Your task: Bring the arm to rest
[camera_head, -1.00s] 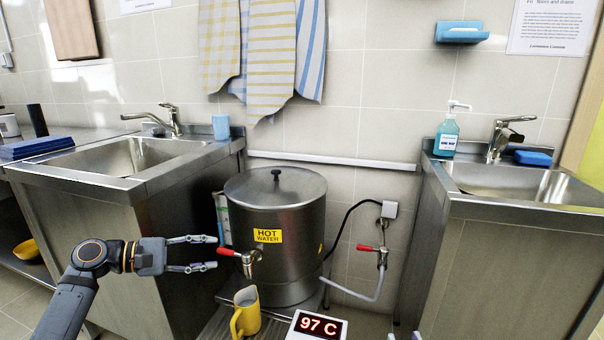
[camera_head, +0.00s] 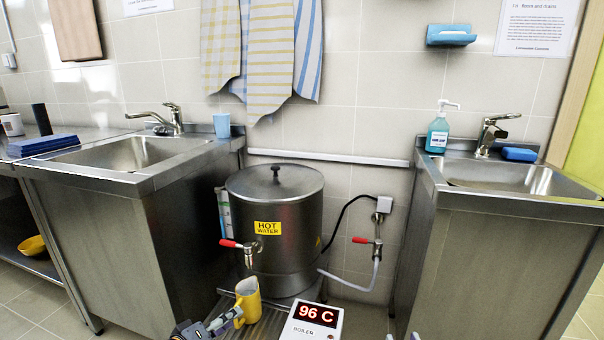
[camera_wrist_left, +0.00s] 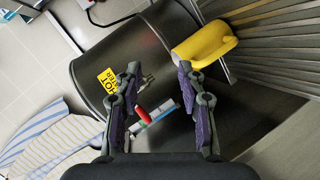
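My left gripper (camera_head: 215,325) is low at the bottom edge of the head view, beside the yellow jug (camera_head: 249,296). In the left wrist view its two fingers (camera_wrist_left: 158,72) are spread with nothing between them. The jug, also in the wrist view (camera_wrist_left: 207,46), stands upright below the boiler's tap, apart from the fingers as seen there. My right gripper (camera_head: 402,337) shows only as two separate tips at the bottom edge; the rest is out of frame.
The steel hot water boiler (camera_head: 277,218) has a red-handled tap (camera_head: 240,245). A display box (camera_head: 312,320) reading 96 C stands in front. A second red-handled tap (camera_head: 366,241) is on the wall. Steel sink units stand left (camera_head: 110,240) and right (camera_head: 480,260).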

